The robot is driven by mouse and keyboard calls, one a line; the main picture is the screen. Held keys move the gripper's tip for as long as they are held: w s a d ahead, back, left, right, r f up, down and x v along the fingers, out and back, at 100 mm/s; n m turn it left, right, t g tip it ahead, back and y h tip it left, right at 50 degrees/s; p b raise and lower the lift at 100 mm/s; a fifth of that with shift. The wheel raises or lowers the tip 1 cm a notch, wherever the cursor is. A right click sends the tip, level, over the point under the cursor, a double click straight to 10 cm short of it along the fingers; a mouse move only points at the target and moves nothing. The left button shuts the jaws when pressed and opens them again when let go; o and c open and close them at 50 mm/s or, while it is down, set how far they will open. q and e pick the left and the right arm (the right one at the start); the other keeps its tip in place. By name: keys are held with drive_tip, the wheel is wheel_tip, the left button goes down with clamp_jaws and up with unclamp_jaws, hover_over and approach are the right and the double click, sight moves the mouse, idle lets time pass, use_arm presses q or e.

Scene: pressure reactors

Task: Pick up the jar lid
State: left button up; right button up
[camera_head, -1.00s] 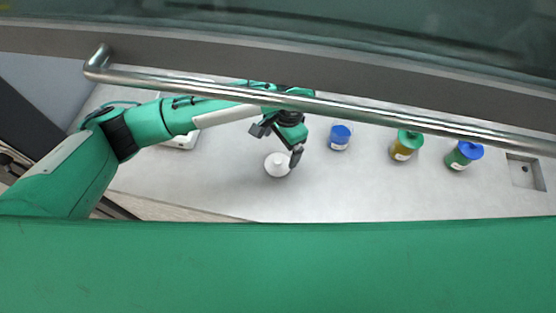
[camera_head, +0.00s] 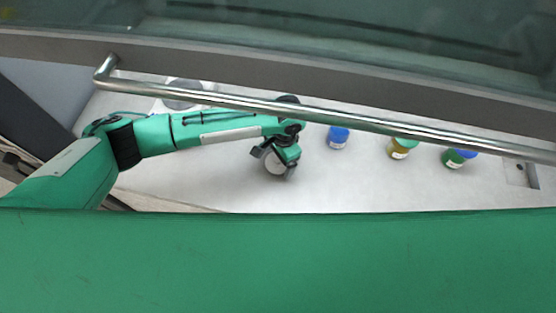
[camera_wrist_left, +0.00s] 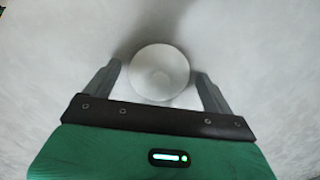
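The white round jar lid (camera_head: 274,165) lies on the pale worktop, partly hidden by my left gripper in the head view. My left gripper (camera_head: 273,161) is open over the lid, with one finger on each side. In the left wrist view a narrow gap shows between the lid and each finger of the gripper (camera_wrist_left: 158,72). My right gripper is not in view.
A blue-lidded jar (camera_head: 338,138), a yellow jar (camera_head: 399,151) with a green lid and a green jar (camera_head: 454,160) with a blue lid stand to the right. A metal handle bar (camera_head: 350,116) crosses above my arm. A small sink (camera_head: 521,175) is far right.

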use_arm(q)
drive_tip(key=c, duration=0.8)
drive_tip(key=shift+r, duration=0.1)
